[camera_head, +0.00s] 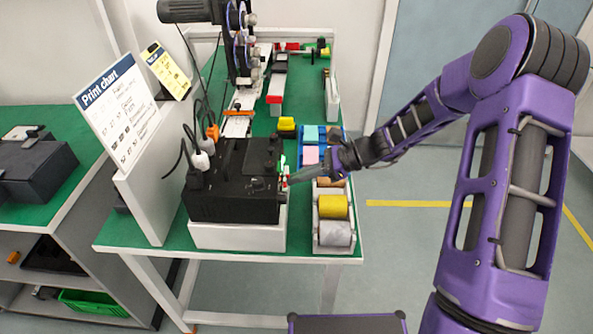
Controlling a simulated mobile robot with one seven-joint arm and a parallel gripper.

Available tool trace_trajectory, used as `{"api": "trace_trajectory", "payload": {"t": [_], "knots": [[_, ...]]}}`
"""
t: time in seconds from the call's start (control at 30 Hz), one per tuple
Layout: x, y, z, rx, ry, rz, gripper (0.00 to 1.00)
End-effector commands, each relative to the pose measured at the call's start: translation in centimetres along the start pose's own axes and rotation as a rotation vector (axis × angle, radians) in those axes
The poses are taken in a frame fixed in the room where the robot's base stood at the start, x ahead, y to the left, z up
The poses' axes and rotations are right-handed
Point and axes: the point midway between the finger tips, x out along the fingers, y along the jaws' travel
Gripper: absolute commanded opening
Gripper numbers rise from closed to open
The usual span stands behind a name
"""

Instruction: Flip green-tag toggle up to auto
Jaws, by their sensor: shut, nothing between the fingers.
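A black coder box (225,206) stands on a white base on the green-topped table. My gripper (291,181) reaches in from the right and is shut and empty. Its fingertips are at the right side of the black box, close to a small red spot there. I cannot tell whether they touch the box. A small green and white mark shows just above, at the box's right edge. The toggle and its green tag are too small to make out, and my fingers may hide part of that side. The toggle's position cannot be told.
A grey tray (317,243) with a yellow roll (333,207) and a grey roll (336,233) sits right of the box. A blue tray (324,138) lies behind. A "Print chart" board (118,110) and cables stand left. Open floor lies right of the table.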

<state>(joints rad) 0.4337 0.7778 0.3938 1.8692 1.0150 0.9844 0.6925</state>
Motion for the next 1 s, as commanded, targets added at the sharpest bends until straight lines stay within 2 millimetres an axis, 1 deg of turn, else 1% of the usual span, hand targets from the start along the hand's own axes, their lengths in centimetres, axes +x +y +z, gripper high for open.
{"api": "trace_trajectory", "payload": {"t": [0.03, 0.17, 0.23, 0.47, 0.8, 1.0], "knots": [[-0.3, 0.1, 1.1, -0.007, 0.043, 0.004, 0.0], [-0.2, 0.1, 1.2, 0.0, 0.042, 0.004, 0.0], [0.0, 0.1, 0.8, -0.001, 0.042, 0.003, 0.0], [-0.1, 0.0, 0.9, -0.001, 0.042, 0.002, 0.0], [-0.9, 0.0, 2.3, -0.002, 0.041, 0.001, 0.0], [-0.9, -0.1, 2.6, -0.004, 0.036, 0.001, 0.0]]}}
